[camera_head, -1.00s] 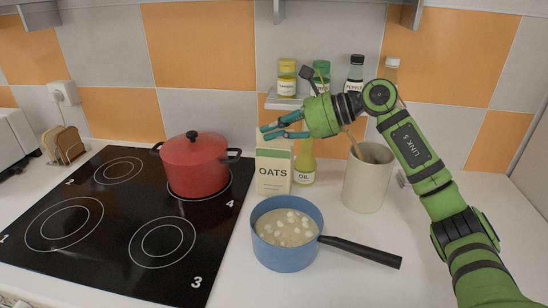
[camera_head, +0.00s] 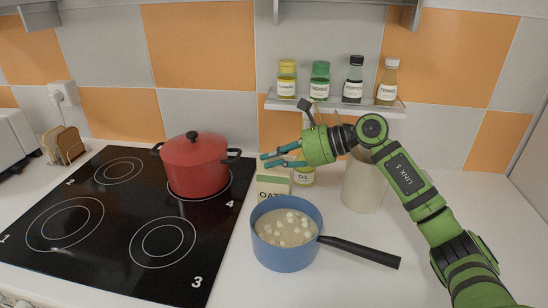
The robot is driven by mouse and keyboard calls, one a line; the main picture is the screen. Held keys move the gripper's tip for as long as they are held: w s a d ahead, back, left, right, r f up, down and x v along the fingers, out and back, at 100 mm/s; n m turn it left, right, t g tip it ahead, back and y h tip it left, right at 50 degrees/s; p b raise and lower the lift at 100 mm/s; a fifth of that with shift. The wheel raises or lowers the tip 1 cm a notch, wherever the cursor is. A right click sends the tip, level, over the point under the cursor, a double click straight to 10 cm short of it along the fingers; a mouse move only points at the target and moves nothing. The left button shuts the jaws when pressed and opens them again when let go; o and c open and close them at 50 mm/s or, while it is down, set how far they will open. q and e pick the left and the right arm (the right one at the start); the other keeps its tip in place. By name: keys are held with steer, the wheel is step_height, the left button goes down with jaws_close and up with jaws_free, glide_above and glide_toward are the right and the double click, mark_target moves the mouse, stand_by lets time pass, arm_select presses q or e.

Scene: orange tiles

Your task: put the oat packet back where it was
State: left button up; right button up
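The oat packet (camera_head: 273,184) is a pale carton with a green band and the word OATS. It is upright behind the blue saucepan (camera_head: 282,258), whose rim hides its lower part, so I cannot see whether its base touches the counter. My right gripper (camera_head: 270,160) comes in from the right with its teal fingers at the top of the packet. It appears shut on the packet; the fingers hide the top edge. My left gripper is not in view.
A beige crock (camera_head: 362,188) is to the right. A red pot (camera_head: 195,168) sits on the black hob (camera_head: 135,255). A spice shelf (camera_head: 330,105) is on the wall above.

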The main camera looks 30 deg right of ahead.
steer(key=shift+o, duration=0.4)
steer(key=shift+r, duration=0.15)
steer(key=shift+s+d, duration=0.2)
steer(key=shift+d, duration=0.15)
steer(key=b+v, duration=0.3)
steer(key=v, duration=0.8)
steer(key=shift+s+r, duration=0.2)
